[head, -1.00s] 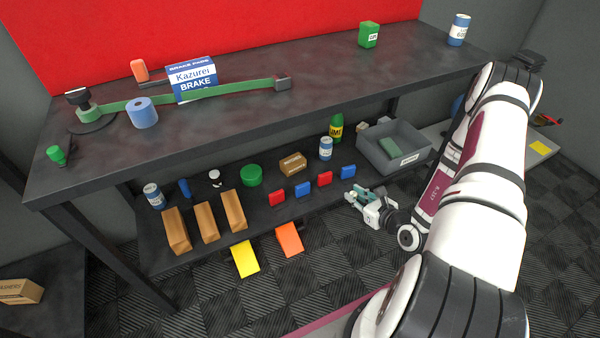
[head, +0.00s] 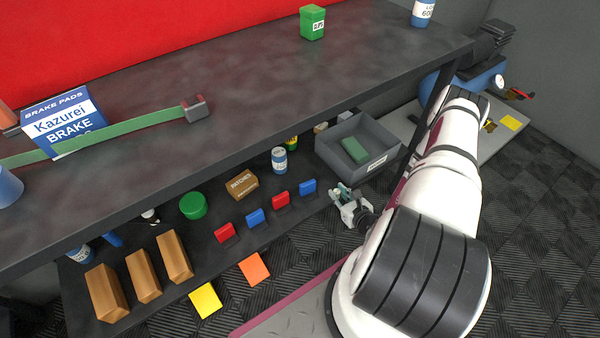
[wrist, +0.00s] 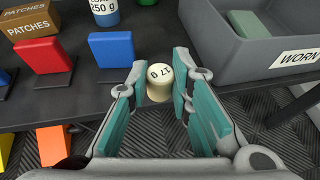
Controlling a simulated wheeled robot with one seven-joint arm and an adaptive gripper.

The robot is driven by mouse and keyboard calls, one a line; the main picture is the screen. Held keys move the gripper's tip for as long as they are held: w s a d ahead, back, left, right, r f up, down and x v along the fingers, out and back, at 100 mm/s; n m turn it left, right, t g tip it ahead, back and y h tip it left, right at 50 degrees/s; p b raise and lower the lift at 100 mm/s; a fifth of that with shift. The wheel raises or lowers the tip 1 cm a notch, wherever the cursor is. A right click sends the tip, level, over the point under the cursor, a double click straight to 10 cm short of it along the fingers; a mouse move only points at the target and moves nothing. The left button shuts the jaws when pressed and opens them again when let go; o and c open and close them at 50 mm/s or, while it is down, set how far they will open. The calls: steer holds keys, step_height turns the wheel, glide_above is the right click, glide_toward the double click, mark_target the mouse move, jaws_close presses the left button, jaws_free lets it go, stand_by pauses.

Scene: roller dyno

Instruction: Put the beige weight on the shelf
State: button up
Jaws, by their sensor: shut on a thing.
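My gripper (wrist: 160,82) is shut on the beige weight (wrist: 159,88), a small pale cylinder with dark letters on its top, held between the fingertips in the wrist view. In the head view my gripper (head: 344,196) is at the front edge of the lower shelf (head: 302,213), right of the blue and red blocks and in front of the grey bin. The weight cannot be made out clearly there. In the wrist view the shelf (wrist: 105,88) edge runs just beyond and beside the fingers. Whether the weight touches the shelf is unclear.
The grey bin (head: 385,165) labelled WORN, with a green block (head: 355,151) inside, stands behind my gripper. A blue block (head: 308,189), red block (head: 281,202) and blue-white can (head: 279,160) stand to the left. The workbench top (head: 250,95) overhangs the shelf.

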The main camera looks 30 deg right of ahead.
steer(key=b, duration=0.4)
glide_above(318, 176)
steer(key=shift+s+a+f, duration=0.1)
steer(key=shift+s+f, duration=0.1)
steer(key=shift+f, duration=0.5)
steer(key=shift+w+f+b, duration=0.2)
steer(key=shift+f+b, duration=0.5)
steer(key=shift+f, duration=1.05)
steer(key=shift+f, duration=0.15)
steer(key=o, duration=0.6)
